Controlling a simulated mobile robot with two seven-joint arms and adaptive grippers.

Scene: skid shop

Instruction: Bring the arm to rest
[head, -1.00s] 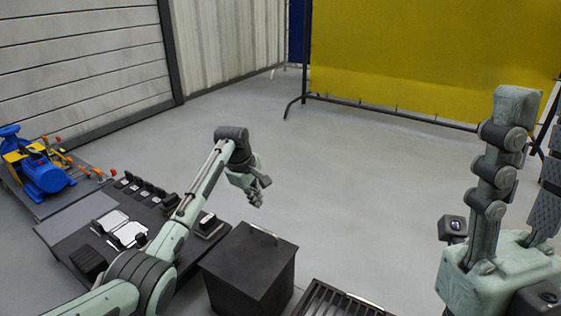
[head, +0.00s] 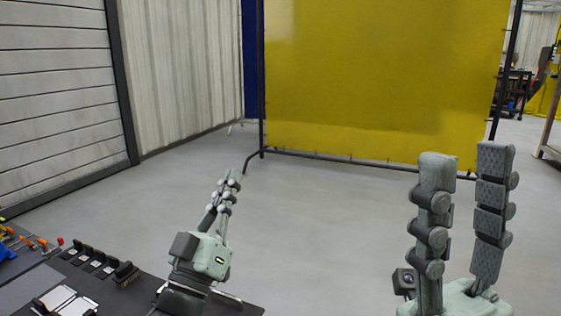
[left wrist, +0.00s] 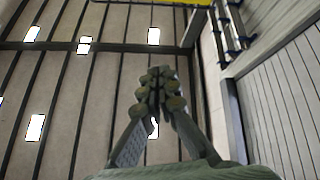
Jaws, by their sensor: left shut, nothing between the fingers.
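My left gripper (head: 230,180) stands upright left of centre in the head view, its fingers pointing up and close together. In the left wrist view its fingers (left wrist: 157,75) meet at the tips, shut and empty, against the ceiling. My right gripper (head: 466,156) is at the right of the head view, fingers up and spread apart, with nothing between them.
A dark bench (head: 140,290) with black clips and white cards lies at the lower left, beside and below my left gripper. A yellow curtain (head: 385,75) on a black frame stands behind. The grey floor (head: 330,220) between the grippers is clear.

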